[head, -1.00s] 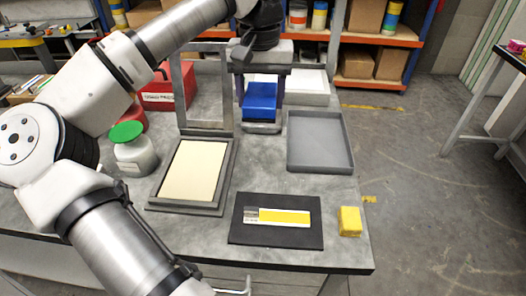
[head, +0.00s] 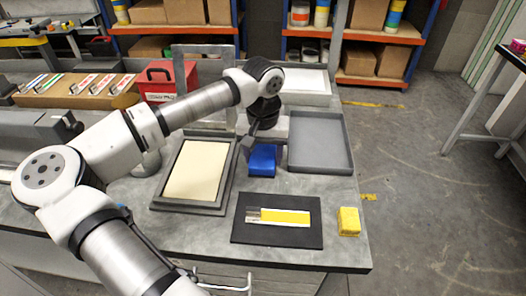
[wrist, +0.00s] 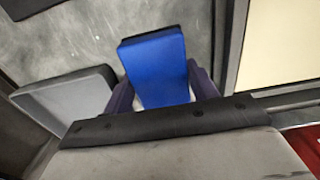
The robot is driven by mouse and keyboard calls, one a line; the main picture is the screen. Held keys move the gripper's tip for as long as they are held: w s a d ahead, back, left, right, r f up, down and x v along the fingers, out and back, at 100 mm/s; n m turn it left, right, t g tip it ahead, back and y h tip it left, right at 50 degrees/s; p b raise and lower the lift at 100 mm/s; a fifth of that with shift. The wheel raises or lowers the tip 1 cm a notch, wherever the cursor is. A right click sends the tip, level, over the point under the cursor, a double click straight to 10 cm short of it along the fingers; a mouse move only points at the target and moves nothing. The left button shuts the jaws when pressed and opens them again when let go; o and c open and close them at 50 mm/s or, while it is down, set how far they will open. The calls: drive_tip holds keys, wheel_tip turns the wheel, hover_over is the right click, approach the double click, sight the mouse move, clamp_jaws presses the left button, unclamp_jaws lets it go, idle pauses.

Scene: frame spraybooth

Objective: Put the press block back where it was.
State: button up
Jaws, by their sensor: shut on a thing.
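The press block appears to be the blue block (head: 262,161), between the framed screen and the grey tray in the head view. My gripper (wrist: 163,90) is shut on the blue block, with a purple finger along each side of it in the wrist view, where the block (wrist: 155,68) shows its broad blue face and a dark end. In the head view my wrist hides most of the fingers. I cannot tell whether the block touches the bench or hangs just above it.
The framed cream screen (head: 197,170) lies left of the block, its hinged frame raised behind. The empty grey tray (head: 321,142) is to the right. A black board (head: 277,234) with a yellow-and-white strip and a yellow block (head: 348,221) lie in front. A red toolbox (head: 165,80) stands behind.

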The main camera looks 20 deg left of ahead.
sight(263, 154)
drive_tip(key=shift+f, duration=0.1)
drive_tip(key=o, duration=0.9)
wheel_tip(263, 154, up, 12)
drive_tip(key=shift+r+b, duration=0.2)
drive_tip(key=shift+b, duration=0.55)
